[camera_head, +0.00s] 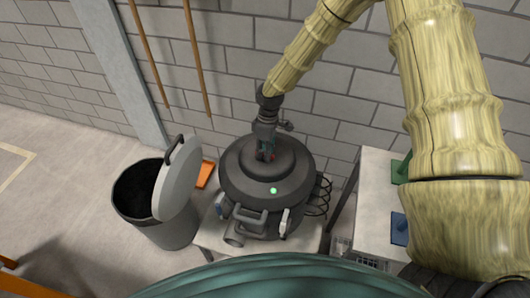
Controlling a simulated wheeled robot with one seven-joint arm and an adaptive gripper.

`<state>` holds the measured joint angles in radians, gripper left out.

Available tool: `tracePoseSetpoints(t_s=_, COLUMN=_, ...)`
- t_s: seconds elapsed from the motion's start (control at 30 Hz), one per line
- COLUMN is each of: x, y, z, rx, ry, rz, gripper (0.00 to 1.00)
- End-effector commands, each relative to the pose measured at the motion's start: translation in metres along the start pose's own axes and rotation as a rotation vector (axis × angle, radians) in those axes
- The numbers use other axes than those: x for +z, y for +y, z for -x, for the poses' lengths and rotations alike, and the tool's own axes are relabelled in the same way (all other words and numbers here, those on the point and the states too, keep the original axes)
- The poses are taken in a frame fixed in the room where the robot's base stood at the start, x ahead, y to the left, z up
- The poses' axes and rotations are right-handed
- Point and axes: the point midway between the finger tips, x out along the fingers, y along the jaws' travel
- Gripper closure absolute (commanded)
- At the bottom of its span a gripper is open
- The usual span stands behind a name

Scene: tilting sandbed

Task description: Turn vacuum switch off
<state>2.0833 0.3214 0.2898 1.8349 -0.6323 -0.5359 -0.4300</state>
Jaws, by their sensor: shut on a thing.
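The dark grey vacuum (234,185) stands on a low pale platform in the middle of the camera_head view. Its domed lid carries a lit green light (273,190) at the front, with a handle and side clips below it. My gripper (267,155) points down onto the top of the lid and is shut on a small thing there. Bits of red show at the fingertips; this seems to be the switch, but the fingers hide most of it and its position cannot be told.
An orange piece (205,174) lies behind. Two wooden poles lean on the brick wall. A pale table (370,205) with green and blue items is on the right, partly behind my arm.

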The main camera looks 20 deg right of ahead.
Motion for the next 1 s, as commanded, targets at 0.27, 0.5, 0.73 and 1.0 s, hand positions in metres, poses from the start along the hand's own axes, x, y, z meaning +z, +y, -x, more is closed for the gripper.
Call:
tracePoseSetpoints(t_s=0.27, x=-0.0001, y=0.0007, z=0.0001, rx=0.001, ry=-0.012, rz=0.063, gripper=1.00)
tracePoseSetpoints(t_s=0.5, x=-0.0001, y=0.0007, z=0.0003, rx=0.001, ry=-0.014, rz=0.072, gripper=1.00)
tracePoseSetpoints(t_s=0.73, x=-0.0001, y=0.0007, z=0.0003, rx=0.002, ry=-0.014, rz=0.071, gripper=0.77)
tracePoseSetpoints(t_s=1.0, x=-0.0002, y=0.0003, z=0.0001, rx=0.001, ry=-0.014, rz=0.071, gripper=0.61)
